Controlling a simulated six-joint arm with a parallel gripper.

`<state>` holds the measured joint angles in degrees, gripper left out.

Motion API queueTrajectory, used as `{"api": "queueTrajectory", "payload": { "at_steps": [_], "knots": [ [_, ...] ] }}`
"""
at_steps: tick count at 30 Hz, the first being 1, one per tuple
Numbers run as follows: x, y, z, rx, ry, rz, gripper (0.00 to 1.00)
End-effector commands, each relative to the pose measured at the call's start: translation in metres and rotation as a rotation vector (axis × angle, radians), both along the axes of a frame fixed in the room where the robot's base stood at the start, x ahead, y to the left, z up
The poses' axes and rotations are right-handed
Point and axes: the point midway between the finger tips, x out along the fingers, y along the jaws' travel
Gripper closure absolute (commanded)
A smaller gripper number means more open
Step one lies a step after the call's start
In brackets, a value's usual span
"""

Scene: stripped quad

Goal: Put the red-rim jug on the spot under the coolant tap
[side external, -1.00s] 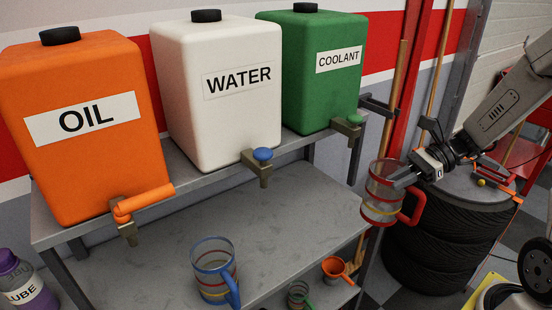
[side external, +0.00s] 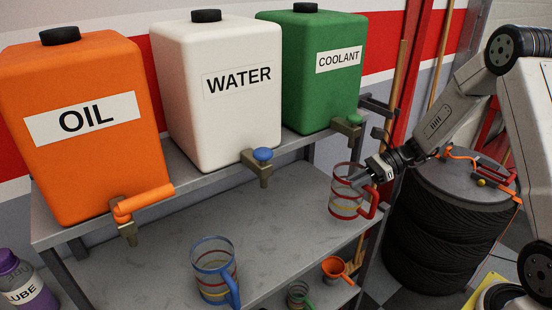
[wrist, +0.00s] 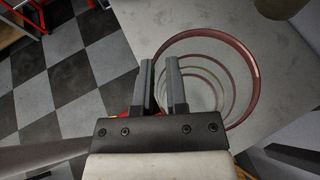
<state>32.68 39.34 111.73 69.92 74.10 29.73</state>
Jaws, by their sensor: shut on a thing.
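The red-rim jug (side external: 346,205) is clear with coloured bands and a red handle. My gripper (side external: 363,183) is shut on the jug. The jug is upright at the right end of the grey shelf, below and slightly left of the coolant tap (side external: 348,125). I cannot tell whether its base touches the shelf. In the wrist view, my gripper's fingers (wrist: 171,85) are at the near side of the red rim (wrist: 250,60), and I look down into the jug, which appears empty. The spot under the tap is not distinguishable.
A blue-rim jug (side external: 214,270) stands on the lower shelf (side external: 150,270), left of the red one. Orange oil, white water and green coolant (side external: 315,95) tanks stand above. A small orange cup (side external: 334,268) and green-handled cup (side external: 299,294) are lower down. Stacked tyres (side external: 440,240) stand right.

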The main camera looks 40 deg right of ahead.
Motion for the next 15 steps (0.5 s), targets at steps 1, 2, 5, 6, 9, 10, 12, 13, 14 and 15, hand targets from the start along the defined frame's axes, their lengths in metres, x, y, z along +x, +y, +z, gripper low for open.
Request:
{"api": "queueTrajectory", "payload": {
  "at_steps": [1, 2, 5, 6, 9, 10, 12, 13, 14, 15],
  "knots": [
    [0.004, 0.0, -0.004, 0.001, 0.0, 0.001, 1.0],
    [0.005, -0.001, -0.006, 0.001, -0.001, 0.0, 1.0],
    [0.009, -0.001, -0.01, 0.001, -0.001, 0.0, 1.0],
    [0.01, -0.001, -0.011, 0.001, -0.001, 0.0, 1.0],
    [0.011, -0.001, -0.011, 0.0, -0.002, 0.0, 1.0],
    [0.011, -0.001, -0.011, 0.0, -0.002, 0.0, 1.0],
    [0.011, -0.001, -0.012, 0.0, -0.002, 0.0, 1.0],
    [0.011, -0.002, -0.012, 0.0, -0.002, 0.0, 1.0],
    [0.012, -0.002, -0.013, 0.001, -0.001, 0.0, 1.0],
    [0.013, -0.002, -0.014, 0.001, -0.001, 0.0, 1.0]
  ]
}}
